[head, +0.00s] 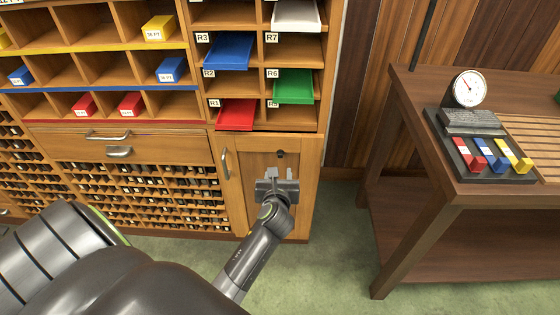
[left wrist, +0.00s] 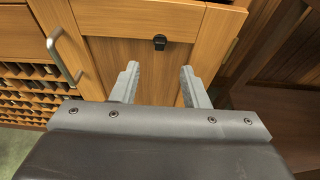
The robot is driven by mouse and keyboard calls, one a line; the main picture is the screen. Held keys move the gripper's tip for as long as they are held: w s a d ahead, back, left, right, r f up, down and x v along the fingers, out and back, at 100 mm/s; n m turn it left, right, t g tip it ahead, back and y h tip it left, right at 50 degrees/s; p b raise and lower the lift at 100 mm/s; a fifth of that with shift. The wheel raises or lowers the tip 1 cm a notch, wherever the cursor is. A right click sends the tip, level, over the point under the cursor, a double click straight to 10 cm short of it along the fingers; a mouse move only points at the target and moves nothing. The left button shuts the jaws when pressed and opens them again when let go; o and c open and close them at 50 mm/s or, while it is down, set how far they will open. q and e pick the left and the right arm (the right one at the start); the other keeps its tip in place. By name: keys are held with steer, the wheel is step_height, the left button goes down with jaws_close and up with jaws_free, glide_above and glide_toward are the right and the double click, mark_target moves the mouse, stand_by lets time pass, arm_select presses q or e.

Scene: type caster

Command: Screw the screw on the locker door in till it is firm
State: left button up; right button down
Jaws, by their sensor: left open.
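The locker door (head: 290,215) is a wooden panel door, shut, at the lower right of the cabinet, with a metal handle (head: 225,163) on its left side. A small dark screw (head: 280,154) sits on its upper part. It also shows in the left wrist view (left wrist: 160,42), beyond the fingertips and roughly midway between them. My left gripper (head: 278,176) is open and empty, in front of the door and just below the screw in the head view. It appears apart from the screw. My right gripper is not in view.
Open shelves with coloured trays, such as a red one (head: 236,114) and a green one (head: 293,86), are above the door. A wooden table (head: 430,190) with a gauge (head: 468,89) and coloured blocks stands at the right. Green floor (head: 335,240) lies clear between.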

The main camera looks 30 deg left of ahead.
mark_target(280, 154)
arm_select(q)
steer(key=b+x, duration=0.2)
steer(key=x, duration=0.9)
steer(key=shift+d, duration=0.1)
jaws_close()
stand_by(1.4)
